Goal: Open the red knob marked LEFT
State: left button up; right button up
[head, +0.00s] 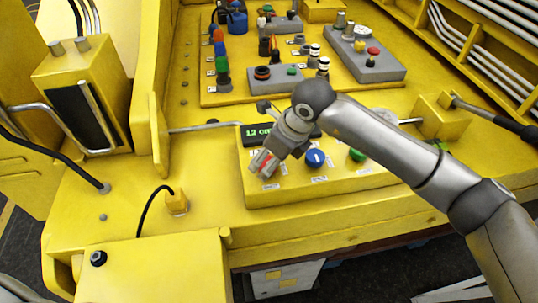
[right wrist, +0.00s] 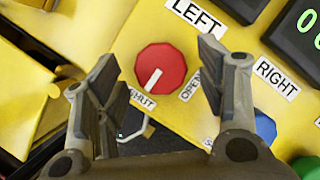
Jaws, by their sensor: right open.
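The red knob (right wrist: 160,69) sits on the yellow panel in the right wrist view, below the LEFT label (right wrist: 194,17). Its white pointer line points toward the SHUT label (right wrist: 142,99); the OPEN label (right wrist: 190,85) is on its other side. My right gripper (right wrist: 159,77) is open, with one finger on either side of the knob. No contact with it is visible. In the head view my right gripper (head: 264,164) is over the left end of the yellow control box (head: 335,184) and mostly hides the knob. My left gripper is not in view.
A blue knob (head: 315,158) and a green knob (head: 357,155) are to the right on the same box. A green-lit display (head: 257,132) is behind my right gripper. Grey switch boxes (head: 375,62) stand farther back. The yellow deck left of the control box is mostly clear.

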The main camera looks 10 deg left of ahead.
jog(key=shift+a+f, duration=0.15)
jog(key=shift+f, duration=0.3)
jog(key=shift+c, duration=0.3)
